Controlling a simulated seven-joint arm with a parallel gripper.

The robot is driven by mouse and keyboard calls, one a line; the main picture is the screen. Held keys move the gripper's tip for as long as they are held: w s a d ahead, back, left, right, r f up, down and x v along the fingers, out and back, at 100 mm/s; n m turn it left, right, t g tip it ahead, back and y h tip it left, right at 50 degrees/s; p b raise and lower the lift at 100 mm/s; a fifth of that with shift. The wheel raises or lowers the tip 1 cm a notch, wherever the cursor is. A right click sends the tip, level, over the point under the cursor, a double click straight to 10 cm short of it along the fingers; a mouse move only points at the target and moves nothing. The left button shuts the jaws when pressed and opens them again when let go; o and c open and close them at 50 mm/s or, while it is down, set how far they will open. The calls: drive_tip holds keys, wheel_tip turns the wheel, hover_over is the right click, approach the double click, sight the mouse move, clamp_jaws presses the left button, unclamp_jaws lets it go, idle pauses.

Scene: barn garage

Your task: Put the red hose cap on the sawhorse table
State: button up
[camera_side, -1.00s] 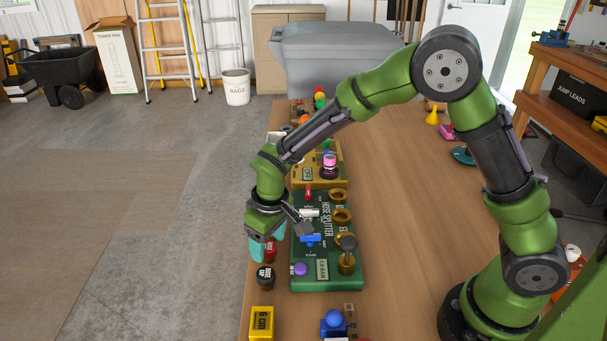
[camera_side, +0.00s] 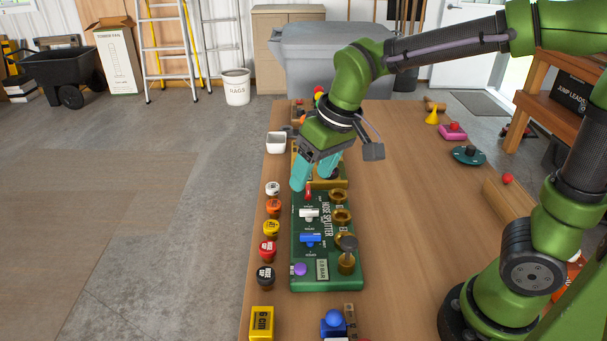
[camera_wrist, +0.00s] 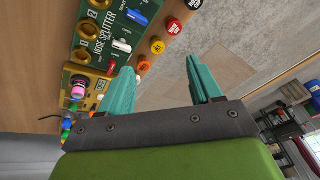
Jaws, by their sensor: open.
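The red cap also shows in the wrist view (camera_wrist: 173,27), top side up. My gripper (camera_side: 313,180) is open and empty, raised above the far end of the splitter board, apart from the caps. In the wrist view, nothing is between its teal fingers (camera_wrist: 160,76).
An orange cap (camera_side: 273,206) and a white cap (camera_side: 272,188) continue the column near the table's left edge. A yellow block (camera_side: 262,320) and a blue-knobbed item (camera_side: 333,322) are at the near end. The table's middle, right of the splitter, is clear.

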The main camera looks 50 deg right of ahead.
drive_tip(key=s+d+r+m+t, duration=0.1)
drive_tip(key=s+d+m+t, duration=0.1)
drive_tip(key=s, duration=0.3)
drive_tip(key=s+d+r+m+t, duration=0.1)
drive_tip(key=s+d+t, duration=0.1)
drive_tip(key=s, duration=0.4)
drive_tip(key=shift+s+d+r+m, duration=0.15)
drive_tip(key=shift+d+r+m, duration=0.25)
drive_tip(key=shift+d, duration=0.5)
